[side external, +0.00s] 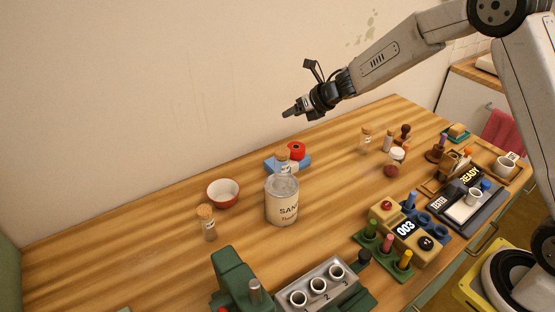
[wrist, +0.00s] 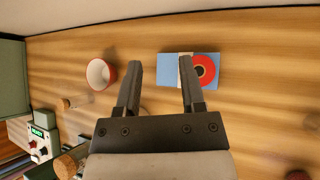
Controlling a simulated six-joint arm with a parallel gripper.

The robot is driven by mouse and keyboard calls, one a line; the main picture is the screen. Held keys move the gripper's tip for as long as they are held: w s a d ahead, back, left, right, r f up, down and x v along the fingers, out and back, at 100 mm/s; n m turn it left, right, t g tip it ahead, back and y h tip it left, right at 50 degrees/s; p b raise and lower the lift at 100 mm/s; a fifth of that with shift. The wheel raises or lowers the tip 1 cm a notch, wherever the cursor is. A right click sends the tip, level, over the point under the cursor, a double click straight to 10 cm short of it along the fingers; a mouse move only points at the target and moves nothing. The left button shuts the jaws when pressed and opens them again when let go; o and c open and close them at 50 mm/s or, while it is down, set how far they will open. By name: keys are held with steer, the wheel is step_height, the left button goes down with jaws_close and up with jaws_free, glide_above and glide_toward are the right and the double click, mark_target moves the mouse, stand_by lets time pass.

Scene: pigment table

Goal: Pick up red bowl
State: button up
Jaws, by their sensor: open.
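The red bowl (side external: 223,193), red outside and white inside, stands upright on the wooden table at the left, near the wall. In the wrist view the bowl (wrist: 101,73) is left of the fingers, and nothing covers its opening. My gripper (side external: 290,112) is high above the table, to the right of the bowl in the side view. In the wrist view my gripper (wrist: 162,82) is open, with nothing between its two dark fingers.
A large glass jar labelled SAN (side external: 282,203) stands right of the bowl. A corked vial (side external: 207,223) stands close in front of the bowl. A blue block with a red ring (side external: 297,150) lies behind the jar. Racks and devices (side external: 405,226) fill the front right.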

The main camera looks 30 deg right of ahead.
steer(key=a+r+n+g+y, duration=0.1)
steer(key=a+r+n+y, duration=0.2)
steer(key=a, duration=0.5)
steer(key=a+r+n+y, duration=0.2)
steer(key=a+n+y, duration=0.15)
steer(key=a, duration=0.55)
step_height(320, 180, down, 11)
steer(key=shift+s+y, duration=0.4)
steer(key=shift+y, duration=0.05)
steer(key=shift+d+f, duration=0.1)
steer(key=shift+f, duration=0.05)
steer(key=shift+f, duration=1.65)
